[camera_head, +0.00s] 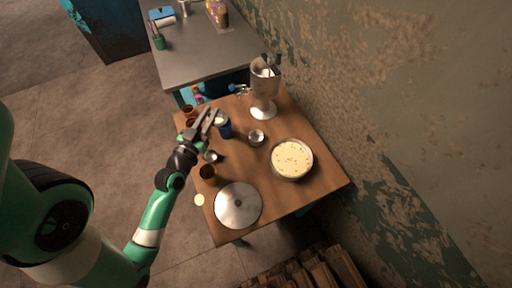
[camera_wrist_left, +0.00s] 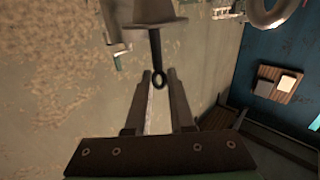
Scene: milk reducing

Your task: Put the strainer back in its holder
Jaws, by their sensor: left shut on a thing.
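The strainer's grey metal body (camera_wrist_left: 152,18) is cut off by the top edge there. In the head view the strainer is too small to make out clearly near the fingertips. Two small metal cups, one in mid-table (camera_head: 256,138) and one below the gripper (camera_head: 211,156), stand on the table; I cannot tell which is the holder.
A tall metal goblet-like vessel (camera_head: 264,90) stands at the table's far end. A pale-filled bowl (camera_head: 291,158), a round metal lid (camera_head: 238,205) and a brownish cup (camera_head: 208,173) occupy the near part. A grey side table (camera_head: 205,55) adjoins behind. The wall borders the right.

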